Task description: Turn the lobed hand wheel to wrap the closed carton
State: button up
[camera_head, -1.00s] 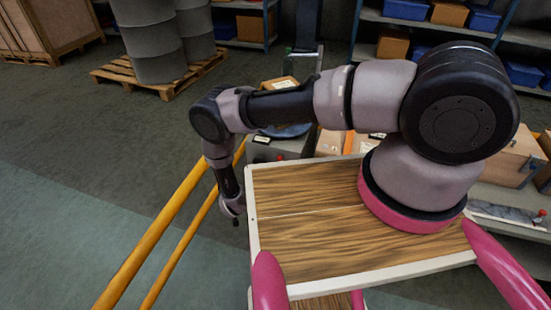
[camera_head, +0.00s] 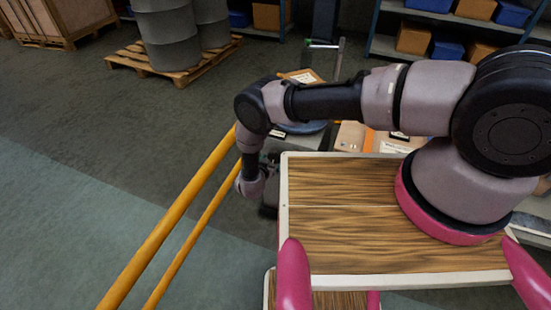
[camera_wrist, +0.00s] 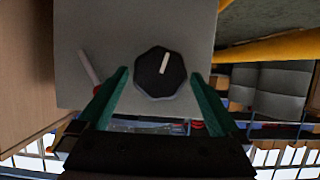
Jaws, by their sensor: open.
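The lobed hand wheel (camera_wrist: 160,73) is a dark, many-sided knob with a white pointer mark, on a pale grey panel (camera_wrist: 185,25). My gripper (camera_wrist: 160,76) is open, its two green fingers on either side of the wheel; I cannot tell whether they touch it. In the head view the gripper is mostly hidden by my arm and tray, and the wheel is not visible. A brown carton (camera_head: 304,76) with a pale label shows behind my arm, above a dark blue round plate (camera_head: 305,127), both partly hidden.
Yellow rails (camera_head: 185,215) run along the left of the grey machine. A pallet (camera_head: 165,64) with grey drums stands behind. A pale rod (camera_wrist: 91,68) stands out left of the wheel. More cartons (camera_head: 350,136) lie behind my arm. Open floor spreads at left.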

aim_at(274, 159)
jog(key=shift+x, duration=1.75)
jog(key=c, duration=1.1)
jog(key=shift+s, duration=0.1)
jog(key=shift+m, duration=0.3)
jog(key=m+t+y, duration=0.1)
jog(key=m+y, duration=0.1)
jog(key=m, duration=0.1)
jog(key=shift+m+y, duration=0.4)
jog(key=m+t+y, duration=0.1)
jog(key=m, duration=0.1)
jog(key=m+t+y, duration=0.1)
jog(key=m, duration=0.1)
jog(key=shift+a+m, duration=0.15)
jog(key=shift+m, duration=0.15)
